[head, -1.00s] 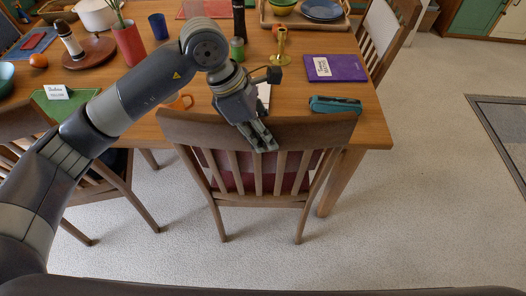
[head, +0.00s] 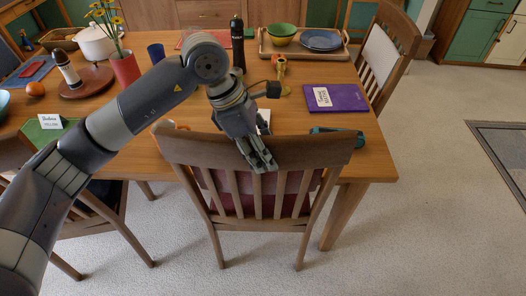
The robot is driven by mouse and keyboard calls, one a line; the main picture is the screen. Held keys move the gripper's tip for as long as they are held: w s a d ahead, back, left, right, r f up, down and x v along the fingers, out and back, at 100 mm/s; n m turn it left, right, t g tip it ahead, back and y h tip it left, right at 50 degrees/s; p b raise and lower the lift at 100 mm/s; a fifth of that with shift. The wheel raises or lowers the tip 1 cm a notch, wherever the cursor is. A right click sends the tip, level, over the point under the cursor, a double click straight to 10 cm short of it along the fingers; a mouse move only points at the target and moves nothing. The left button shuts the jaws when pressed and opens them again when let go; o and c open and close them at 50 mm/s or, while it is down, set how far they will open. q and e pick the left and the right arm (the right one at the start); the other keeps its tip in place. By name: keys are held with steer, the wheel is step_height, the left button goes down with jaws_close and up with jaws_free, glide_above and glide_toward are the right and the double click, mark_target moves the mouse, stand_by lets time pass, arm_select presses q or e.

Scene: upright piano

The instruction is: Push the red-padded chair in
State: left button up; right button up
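The red-padded chair (head: 238,152) stands at the table's near side, its slatted wooden back toward me. Part of its dark red seat pad (head: 240,204) shows between the slats, and the front of the seat is hidden under the table (head: 385,166). The top rail overlaps the table's near edge in the picture. My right gripper is out of view.
Another wooden chair (head: 105,222) stands close on the left, under my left arm. A chair with a pale back (head: 385,50) is at the table's right end. A teal case (head: 345,133) and a purple book (head: 337,97) lie near the chair back. Floor (head: 440,210) is clear at right.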

arm_select(q)
steer(key=shift+f, duration=0.1)
steer(key=shift+s, duration=0.1)
steer(key=shift+a+r, duration=0.15)
steer(key=shift+r, duration=0.2)
steer(key=v, duration=1.1)
steer(key=shift+r, duration=0.15)
